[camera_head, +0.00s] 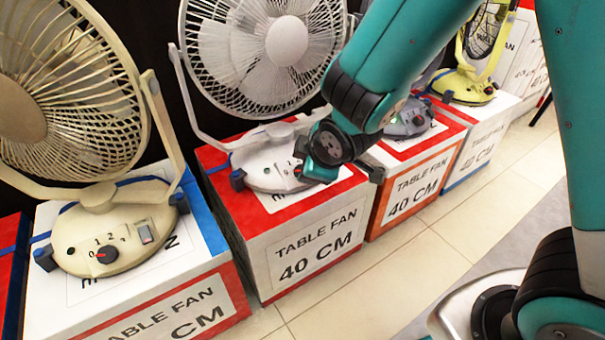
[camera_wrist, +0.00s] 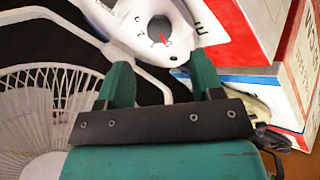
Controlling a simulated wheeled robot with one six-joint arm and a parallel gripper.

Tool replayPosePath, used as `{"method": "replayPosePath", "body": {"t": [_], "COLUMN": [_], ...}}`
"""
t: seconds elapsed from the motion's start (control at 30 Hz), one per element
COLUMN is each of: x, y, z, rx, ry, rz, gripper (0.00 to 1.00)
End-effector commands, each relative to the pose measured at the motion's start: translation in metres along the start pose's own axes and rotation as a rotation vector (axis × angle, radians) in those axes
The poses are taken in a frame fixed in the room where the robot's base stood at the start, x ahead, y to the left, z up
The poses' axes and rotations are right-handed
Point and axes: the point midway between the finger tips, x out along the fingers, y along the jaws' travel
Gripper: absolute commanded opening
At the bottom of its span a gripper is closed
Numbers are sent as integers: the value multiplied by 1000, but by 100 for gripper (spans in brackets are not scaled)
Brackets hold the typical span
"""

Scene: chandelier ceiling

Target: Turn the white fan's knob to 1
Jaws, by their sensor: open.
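The white fan (camera_head: 265,50) stands on a red-and-white box, with its white base (camera_head: 258,163) in front of the cage. Its knob (camera_head: 298,170) is at the right of the base, partly hidden by my gripper (camera_head: 345,168). In the wrist view a white base (camera_wrist: 120,20) shows a dark round knob (camera_wrist: 159,28) with a red pointer; small digits lie around it, too blurred to read surely. My gripper (camera_wrist: 162,72) is open, its two green fingers apart and empty. The knob lies beyond the fingertips, roughly between them in the picture; I see no contact.
A cream fan (camera_head: 75,100) stands on the box at left, with its own red-marked knob. A grey fan base (camera_head: 408,120) and a yellow fan (camera_head: 475,60) stand on boxes at right. The tiled floor (camera_head: 400,270) in front is clear.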

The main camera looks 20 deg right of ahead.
Motion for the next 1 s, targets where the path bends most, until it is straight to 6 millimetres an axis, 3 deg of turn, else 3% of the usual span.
{"method": "replayPosePath", "body": {"t": [0.03, 0.1, 0.3, 0.77, 0.9, 1.0], "x": [18, 32, 61, 71, 71, 71], "y": [-3, -3, -2, 0, 0, 0], "z": [3, 2, 2, 0, 0, 0], "rx": [2, 2, 2, 0, 1, 1], "ry": [-2, -1, 0, 0, 0, 0], "rz": [0, 0, 0, 0, 0, 0], "gripper": [60, 60, 60, 60, 28, 11]}}
